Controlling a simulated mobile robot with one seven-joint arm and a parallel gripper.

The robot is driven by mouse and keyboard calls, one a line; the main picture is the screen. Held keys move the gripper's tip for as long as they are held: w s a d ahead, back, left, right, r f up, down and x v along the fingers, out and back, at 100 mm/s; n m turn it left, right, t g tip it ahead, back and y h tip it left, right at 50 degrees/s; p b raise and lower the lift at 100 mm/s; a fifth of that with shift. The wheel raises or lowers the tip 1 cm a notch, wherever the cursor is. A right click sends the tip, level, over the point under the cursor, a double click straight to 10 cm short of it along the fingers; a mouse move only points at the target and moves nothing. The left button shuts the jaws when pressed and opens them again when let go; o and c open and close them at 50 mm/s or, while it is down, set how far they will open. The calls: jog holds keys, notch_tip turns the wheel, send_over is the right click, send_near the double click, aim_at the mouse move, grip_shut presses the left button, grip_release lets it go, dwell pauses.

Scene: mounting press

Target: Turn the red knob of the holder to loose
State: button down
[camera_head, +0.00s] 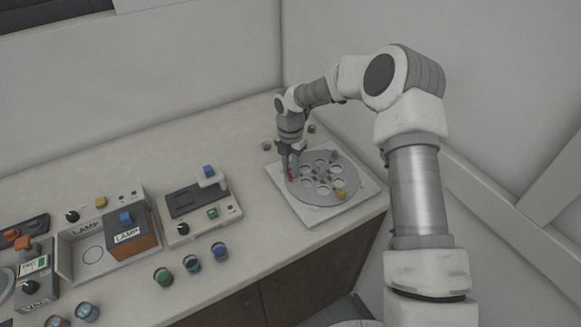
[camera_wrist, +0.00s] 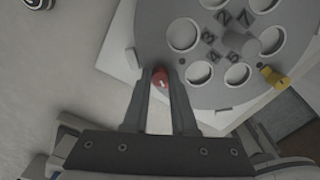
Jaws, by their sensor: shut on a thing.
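The holder (camera_head: 312,201) is a round grey disc with a ring of holes and numbers, on a white square base at the right end of the counter. In the wrist view its disc (camera_wrist: 150,35) fills the upper right. The red knob (camera_wrist: 160,79) sits at the disc's near edge, between my gripper's fingers (camera_wrist: 161,85). My gripper (camera_head: 290,170) points down at the left side of the disc and is shut on the red knob. The fingers hide part of the knob, and its setting cannot be read. A yellow part (camera_wrist: 274,76) sits on the disc's rim at the right.
A grey device with a blue-topped arm (camera_head: 200,198) stands left of the holder. Several coloured-lidded jars (camera_head: 191,263) stand along the counter front. A tray marked LAMP (camera_head: 92,250) is farther left. Small round items (camera_head: 267,146) lie behind the holder, near the wall.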

aim_at(290, 170)
jog(key=c, duration=0.7)
grip_release()
notch_tip(290, 170, up, 18)
jog(key=shift+f, duration=0.25)
